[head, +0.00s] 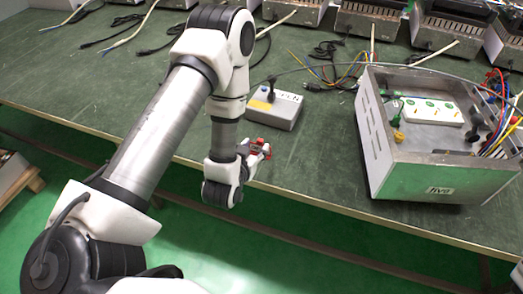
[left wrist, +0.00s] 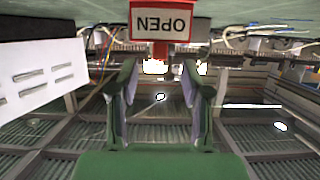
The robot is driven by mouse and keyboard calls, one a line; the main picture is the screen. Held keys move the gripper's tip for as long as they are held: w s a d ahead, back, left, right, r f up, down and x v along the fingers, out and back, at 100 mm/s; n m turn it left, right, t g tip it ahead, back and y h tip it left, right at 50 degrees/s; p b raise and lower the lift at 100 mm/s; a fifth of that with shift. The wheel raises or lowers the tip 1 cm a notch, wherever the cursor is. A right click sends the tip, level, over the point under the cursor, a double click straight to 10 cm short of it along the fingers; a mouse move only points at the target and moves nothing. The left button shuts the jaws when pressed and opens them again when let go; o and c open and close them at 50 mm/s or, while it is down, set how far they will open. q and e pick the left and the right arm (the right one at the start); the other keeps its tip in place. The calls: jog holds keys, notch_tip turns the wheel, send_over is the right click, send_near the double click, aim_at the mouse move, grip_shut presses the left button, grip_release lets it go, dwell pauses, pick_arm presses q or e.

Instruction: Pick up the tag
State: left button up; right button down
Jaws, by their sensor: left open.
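The red tag (left wrist: 163,22), with a white panel reading OPEN upside down, shows at the top middle of the left wrist view. In the head view, red parts (head: 262,150) show at my left gripper (head: 256,155), near the front edge of the table; I cannot tell how much of that is the tag. My left gripper is open; its two fingers also show in the left wrist view (left wrist: 160,75), with a gap between them and the tag beyond their tips. I cannot tell whether a finger touches the tag.
A green table (head: 320,150) runs across the head view. A grey power strip box (head: 275,107) lies just behind my left gripper. Several similar boxes and cables line the back.

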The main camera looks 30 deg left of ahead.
aim_at(260, 140)
pick_arm(q)
jog(key=x, duration=0.5)
grip_shut()
jog(key=shift+r, duration=0.2)
